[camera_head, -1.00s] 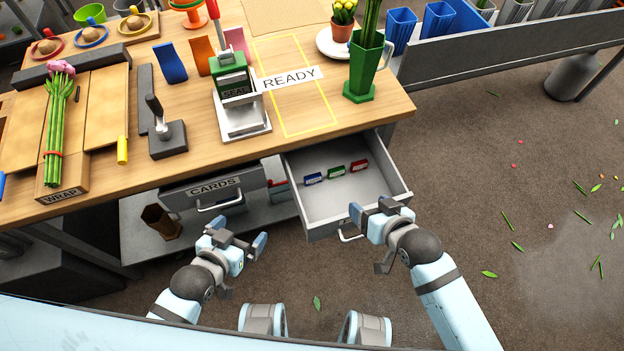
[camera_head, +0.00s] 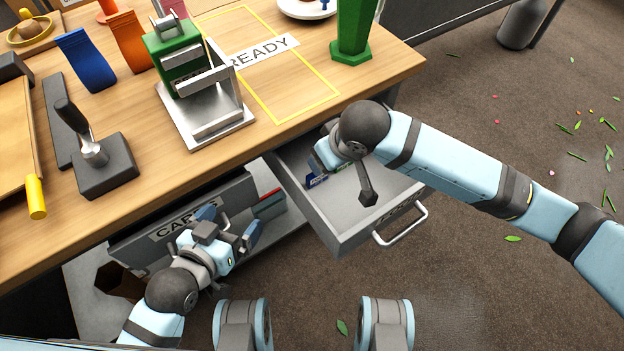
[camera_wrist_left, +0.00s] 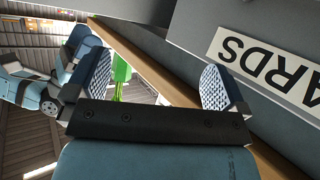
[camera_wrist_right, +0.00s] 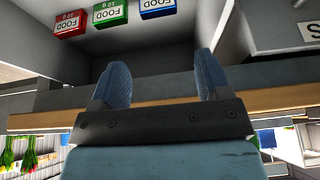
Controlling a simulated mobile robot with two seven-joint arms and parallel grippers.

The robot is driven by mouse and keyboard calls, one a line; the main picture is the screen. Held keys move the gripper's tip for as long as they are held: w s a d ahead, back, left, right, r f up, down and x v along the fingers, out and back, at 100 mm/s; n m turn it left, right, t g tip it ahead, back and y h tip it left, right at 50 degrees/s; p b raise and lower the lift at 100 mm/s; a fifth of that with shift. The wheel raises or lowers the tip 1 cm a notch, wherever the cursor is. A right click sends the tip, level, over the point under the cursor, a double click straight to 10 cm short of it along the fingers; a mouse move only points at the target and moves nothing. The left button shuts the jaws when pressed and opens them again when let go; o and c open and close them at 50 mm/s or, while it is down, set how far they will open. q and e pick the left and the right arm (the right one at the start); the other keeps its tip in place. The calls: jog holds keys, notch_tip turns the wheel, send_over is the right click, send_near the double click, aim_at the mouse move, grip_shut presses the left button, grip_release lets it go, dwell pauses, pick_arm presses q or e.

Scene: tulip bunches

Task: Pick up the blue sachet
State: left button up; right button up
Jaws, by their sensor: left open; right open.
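The blue sachet (camera_head: 316,181) lies in the open drawer (camera_head: 345,238), partly hidden by my right arm. In the right wrist view the blue sachet (camera_wrist_right: 157,8), marked FOOD, is cut by the top edge, beside a green sachet (camera_wrist_right: 111,12) and a red sachet (camera_wrist_right: 71,23). My right gripper (camera_wrist_right: 163,80) is open and empty, apart from the sachets. In the head view it is over the drawer, its jaws mostly hidden by my wrist. My left gripper (camera_head: 229,224) is open and empty in front of the CARDS drawer (camera_head: 160,235).
The wooden table (camera_head: 215,165) edge runs just behind the open drawer. A blue pouch (camera_head: 85,60) and an orange pouch (camera_head: 128,40) stand further left.

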jog(key=b, duration=0.3)
send_over(312, 180)
jog(key=d, duration=0.3)
jog(key=f, duration=0.7)
jog(key=shift+w+a+f, duration=0.2)
jog(key=shift+a, duration=0.05)
jog(key=b+x, duration=0.2)
jog(key=x, duration=0.3)
jog(key=shift+f, duration=0.15)
jog(key=shift+w+a+f, duration=0.15)
jog(key=shift+w+f, duration=0.05)
jog(key=shift+f, duration=0.1)
pick_arm(q)
jog(key=w+d+r+t+h, duration=0.1)
jog(key=d+r+t+h, duration=0.3)
jog(key=r, duration=0.6)
jog(key=shift+w+t, duration=0.2)
jog(key=shift+t, duration=0.3)
pick_arm(e)
jog(key=c, duration=0.5)
